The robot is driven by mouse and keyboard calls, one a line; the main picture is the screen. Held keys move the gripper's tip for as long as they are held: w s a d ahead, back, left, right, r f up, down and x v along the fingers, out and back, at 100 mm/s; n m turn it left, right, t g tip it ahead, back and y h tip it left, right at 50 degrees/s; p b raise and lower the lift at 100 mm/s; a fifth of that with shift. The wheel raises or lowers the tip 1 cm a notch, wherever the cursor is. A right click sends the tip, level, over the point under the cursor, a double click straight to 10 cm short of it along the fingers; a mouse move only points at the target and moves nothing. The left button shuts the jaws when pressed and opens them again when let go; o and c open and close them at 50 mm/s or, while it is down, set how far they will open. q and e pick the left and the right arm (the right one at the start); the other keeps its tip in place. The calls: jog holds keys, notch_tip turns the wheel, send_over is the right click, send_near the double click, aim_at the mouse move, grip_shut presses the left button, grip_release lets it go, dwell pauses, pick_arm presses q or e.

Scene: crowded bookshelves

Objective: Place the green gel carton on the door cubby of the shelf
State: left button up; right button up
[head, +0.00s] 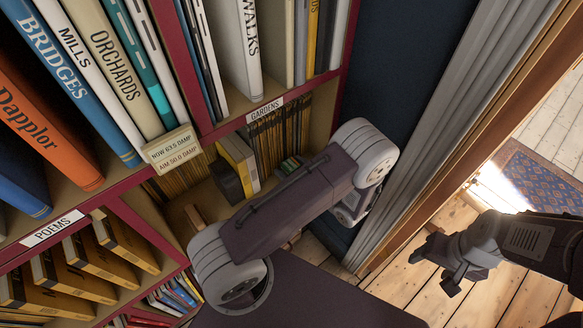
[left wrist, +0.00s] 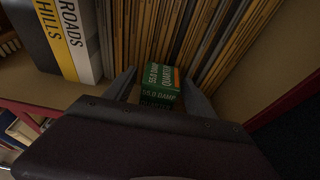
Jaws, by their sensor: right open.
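The green gel carton (left wrist: 160,82) stands in front of a row of thin tan-edged volumes in the left wrist view. My right gripper (head: 452,268) is open and empty over the wooden floor, away from the shelf.
A yellow-and-white book (head: 238,163) and a dark block stand left of the carton. A damp-reading sign (head: 172,148) sits on the shelf upright. Books crowd the other compartments. A dark wall, pale curtain and door frame lie right of the shelf.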

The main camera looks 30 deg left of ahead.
pick_arm(q)
jog(key=shift+r, duration=0.1)
jog(key=shift+d+r, duration=0.15)
jog(key=p+v, duration=0.2)
jog(key=v, duration=1)
jog(key=s+a+n+g+h, duration=0.5)
jog(key=s+n+g+h, duration=0.4)
jog(key=n, duration=0.5)
jog(key=r+n+t+h, duration=0.1)
jog(key=n, duration=0.2)
jog(key=d+r+n+t+h, duration=0.1)
jog(key=n+t+h, duration=0.1)
jog(key=n, duration=0.1)
jog(key=r+n+t+h, duration=0.1)
jog(key=r+n, duration=0.1)
jog(key=n, duration=0.1)
jog(key=shift+w+d+h, duration=0.3)
jog(key=shift+w+d, duration=0.05)
jog(key=shift+w, duration=0.05)
